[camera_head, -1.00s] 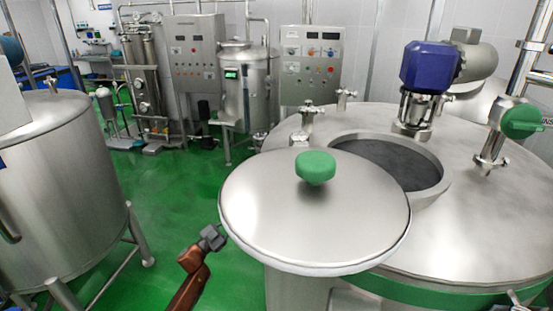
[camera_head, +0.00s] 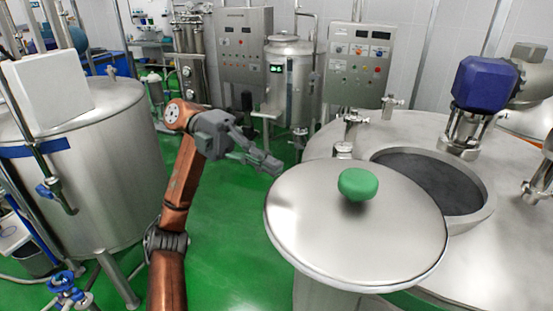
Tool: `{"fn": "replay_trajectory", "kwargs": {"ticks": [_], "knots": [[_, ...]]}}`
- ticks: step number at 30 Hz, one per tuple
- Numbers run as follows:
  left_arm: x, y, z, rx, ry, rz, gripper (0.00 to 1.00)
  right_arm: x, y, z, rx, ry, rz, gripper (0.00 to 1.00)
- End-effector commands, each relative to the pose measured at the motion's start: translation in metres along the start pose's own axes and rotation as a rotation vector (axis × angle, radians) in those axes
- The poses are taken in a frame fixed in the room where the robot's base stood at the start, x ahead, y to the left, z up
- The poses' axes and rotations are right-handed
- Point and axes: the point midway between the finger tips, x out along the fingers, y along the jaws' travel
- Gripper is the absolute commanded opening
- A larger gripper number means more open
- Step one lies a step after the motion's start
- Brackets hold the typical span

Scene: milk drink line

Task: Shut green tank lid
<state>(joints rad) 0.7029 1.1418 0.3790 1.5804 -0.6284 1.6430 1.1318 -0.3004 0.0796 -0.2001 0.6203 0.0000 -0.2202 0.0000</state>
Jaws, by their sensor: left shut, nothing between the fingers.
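The round steel tank lid (camera_head: 320,230) with a green knob (camera_head: 358,184) is swung aside toward the front left of the big tank (camera_head: 510,262). The round opening (camera_head: 430,181) behind it is mostly uncovered and dark inside. The lid overlaps only the near edge of the opening's raised rim. My left gripper (camera_head: 272,164) is shut and empty. It shows just left of the lid's upper left edge, with a small gap in the picture, pointing right. My right gripper is not in view.
A blue motor (camera_head: 484,84) stands on the tank behind the opening. A valve fitting (camera_head: 348,128) rises near the lid's far side. Another steel tank (camera_head: 120,165) stands at left with a white box (camera_head: 50,92) on it. Control cabinets (camera_head: 357,65) line the back. Green floor is free between the tanks.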

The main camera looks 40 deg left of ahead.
Motion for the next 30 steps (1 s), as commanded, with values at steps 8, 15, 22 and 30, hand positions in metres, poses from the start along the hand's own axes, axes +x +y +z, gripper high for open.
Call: {"fn": "replay_trajectory", "kwargs": {"ticks": [8,15,22,30], "knots": [[0.059,-0.003,-0.001,0.001,0.005,-0.002,0.00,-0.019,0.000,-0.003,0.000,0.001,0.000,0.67],[0.090,-0.004,0.017,-0.001,0.003,-0.005,0.00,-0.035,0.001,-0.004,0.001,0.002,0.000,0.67],[0.100,-0.002,0.028,-0.001,0.002,-0.005,0.00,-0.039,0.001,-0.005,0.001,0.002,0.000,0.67],[0.101,-0.001,0.029,-0.001,0.001,-0.004,0.00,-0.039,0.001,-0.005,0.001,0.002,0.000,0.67]]}}
